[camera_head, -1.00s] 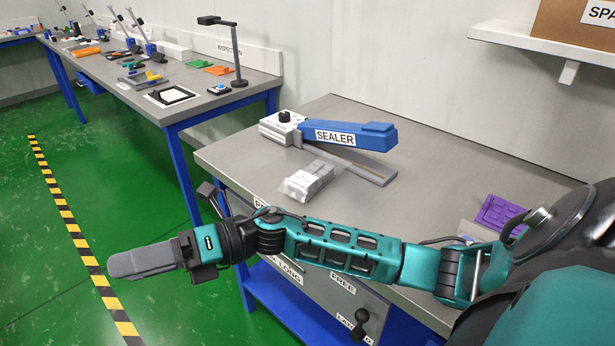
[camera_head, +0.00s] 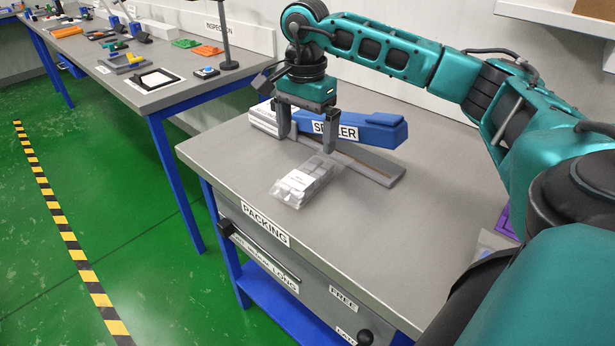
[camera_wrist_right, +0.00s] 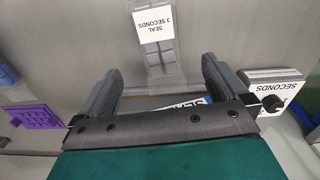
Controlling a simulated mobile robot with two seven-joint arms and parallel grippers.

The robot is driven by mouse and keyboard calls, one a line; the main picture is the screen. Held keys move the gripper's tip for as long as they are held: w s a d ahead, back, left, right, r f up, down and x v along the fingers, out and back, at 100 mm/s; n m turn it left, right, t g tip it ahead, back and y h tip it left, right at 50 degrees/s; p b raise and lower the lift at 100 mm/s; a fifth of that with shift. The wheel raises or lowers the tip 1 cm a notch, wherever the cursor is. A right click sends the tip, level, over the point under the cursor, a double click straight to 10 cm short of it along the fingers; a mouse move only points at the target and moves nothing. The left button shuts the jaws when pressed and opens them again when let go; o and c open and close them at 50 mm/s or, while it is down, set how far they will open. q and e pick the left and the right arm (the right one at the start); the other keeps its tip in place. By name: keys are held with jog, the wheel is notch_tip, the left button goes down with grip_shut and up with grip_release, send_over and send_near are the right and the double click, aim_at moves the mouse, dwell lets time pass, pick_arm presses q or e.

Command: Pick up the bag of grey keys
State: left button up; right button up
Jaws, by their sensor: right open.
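The bag of grey keys (camera_head: 303,182) is a clear bag with grey blocks inside, lying flat on the packing table. It also shows in the right wrist view (camera_wrist_right: 160,48), with a white label reading "SEAL 3 SECONDS". My right gripper (camera_head: 306,143) points down above the table, just behind the bag and in front of the sealer. It is open and empty. In the right wrist view its two fingers (camera_wrist_right: 160,75) stand wide apart, with the bag lying beyond and between them. My left gripper is not in view.
The sealer (camera_head: 380,131), with a blue arm, stands right behind my right gripper. A purple part (camera_wrist_right: 35,116) lies at one side of the table. An inspection bench (camera_head: 170,55) with several items stands at the back left.

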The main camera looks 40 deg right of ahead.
aim_at(308, 172)
notch_tip(308, 172, down, 10)
jog(key=shift+s+d+f, duration=0.1)
jog(key=shift+s, duration=0.05)
jog(key=c, duration=1.1)
